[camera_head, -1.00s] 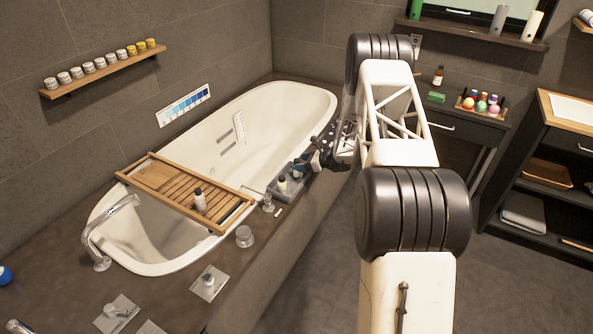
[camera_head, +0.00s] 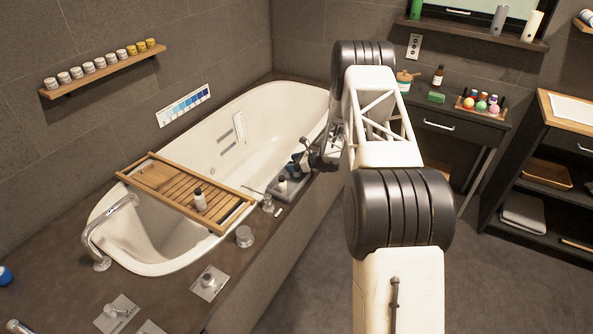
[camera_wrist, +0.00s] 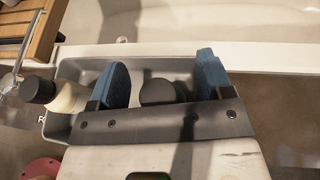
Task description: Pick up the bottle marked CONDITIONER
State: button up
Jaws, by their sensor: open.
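My gripper (camera_wrist: 162,64) is open, with its blue fingers over a grey tray (camera_wrist: 66,74) on the tub's edge. A round dark cap (camera_wrist: 158,92) shows between the fingers in the wrist view; the body below it is hidden by my gripper. A pale bottle with a dark cap (camera_wrist: 66,96) stands left of the fingers, outside them. In the head view my gripper (camera_head: 302,162) is at the tray's far end, and a pale bottle (camera_head: 283,185) stands at its near end. I cannot read CONDITIONER on any bottle.
The floor to the right is clear.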

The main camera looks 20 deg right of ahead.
jog(key=c, duration=1)
jog(key=shift+r, duration=0.1)
jog(key=shift+c, duration=0.2)
notch_tip(320, 180, up, 10)
dwell(0.4)
dwell(0.4)
